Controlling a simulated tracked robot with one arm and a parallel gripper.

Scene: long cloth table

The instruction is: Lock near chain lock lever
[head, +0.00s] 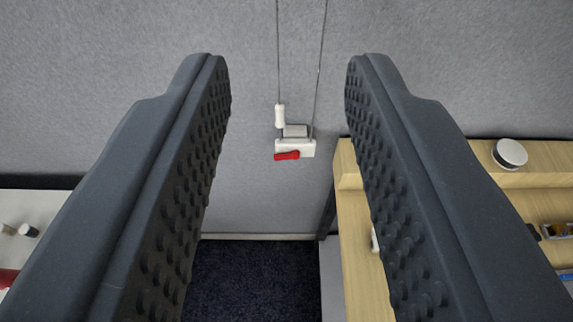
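The chain lock (296,147) is a small white body with a grey block on top, hanging in front of the grey wall in the upper middle of the head view. Its red lever (287,155) lies almost level at the lower left of the body. Two thin dark lines run up from it, and a white cylinder (280,116) sits on the left one. My gripper (288,70) is open and empty, with its two dark studded fingers wide apart. The lock shows in the gap between them, apart from both fingers and seemingly beyond them.
A wooden shelf unit (358,230) stands at the right, with a round white-topped object (509,153) on it. A white surface (35,208) with small items is at the left. Dark carpet (250,280) lies between them, below the grey fabric wall (120,50).

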